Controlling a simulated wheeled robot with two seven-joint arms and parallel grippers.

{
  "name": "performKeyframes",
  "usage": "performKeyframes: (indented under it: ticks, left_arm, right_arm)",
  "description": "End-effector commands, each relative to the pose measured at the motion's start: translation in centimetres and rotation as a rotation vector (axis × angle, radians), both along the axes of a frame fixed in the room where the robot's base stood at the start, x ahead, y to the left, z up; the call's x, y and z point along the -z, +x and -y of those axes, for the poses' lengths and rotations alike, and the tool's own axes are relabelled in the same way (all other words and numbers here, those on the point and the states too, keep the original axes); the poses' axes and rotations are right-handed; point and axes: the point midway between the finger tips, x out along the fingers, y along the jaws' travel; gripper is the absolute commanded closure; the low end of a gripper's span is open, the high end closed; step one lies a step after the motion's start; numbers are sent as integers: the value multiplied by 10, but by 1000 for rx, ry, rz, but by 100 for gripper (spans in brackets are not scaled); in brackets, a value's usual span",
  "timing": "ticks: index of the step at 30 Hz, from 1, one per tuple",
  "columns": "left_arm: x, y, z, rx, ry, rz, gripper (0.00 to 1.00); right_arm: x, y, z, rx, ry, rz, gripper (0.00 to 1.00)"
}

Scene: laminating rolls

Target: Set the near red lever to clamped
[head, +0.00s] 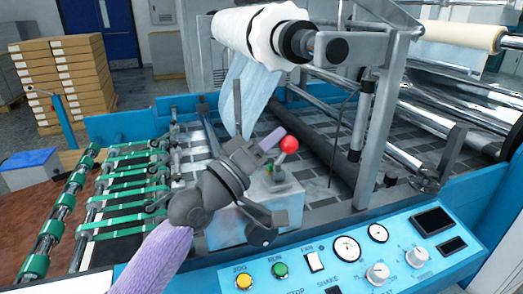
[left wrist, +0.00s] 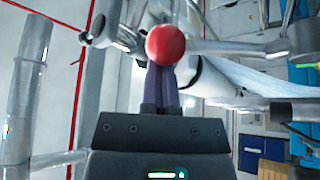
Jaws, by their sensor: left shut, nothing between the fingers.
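The red lever shows as a round red knob (head: 289,145) on a short grey arm, standing above a small grey block beside the patterned bed. I see only one red knob in the head view. My left gripper (head: 272,138) is shut and empty, its lavender fingers just left of the knob. In the left wrist view the red knob (left wrist: 165,45) sits right at the tips of the shut fingers (left wrist: 162,72) and covers them. I cannot tell whether they touch. My right gripper is not in view.
A blue control panel (head: 340,262) with knobs, gauges and buttons lies in front. A large white film roll (head: 255,30) hangs above the bed. Green-belted rollers (head: 125,190) are at left. A grey upright post (head: 362,120) stands right of the lever. Stacked cartons (head: 70,75) are behind.

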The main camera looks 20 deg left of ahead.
Motion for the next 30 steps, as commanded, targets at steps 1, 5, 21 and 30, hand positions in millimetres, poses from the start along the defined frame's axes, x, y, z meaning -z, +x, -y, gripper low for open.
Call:
performKeyframes:
  ticks: [1,5,21,30]
  left_arm:
    - [10,-2,2,1,23,25,100]
    - [12,-9,7,1,74,94,100]
    - [13,-21,16,0,172,228,100]
    - [12,-21,16,0,174,230,100]
  right_arm:
    - [14,-1,1,-2,-1,-3,19]
    - [30,-3,5,-7,-5,-6,19]
    - [57,-13,16,-9,-24,-30,19]
    - [56,-14,21,-8,-31,-33,19]
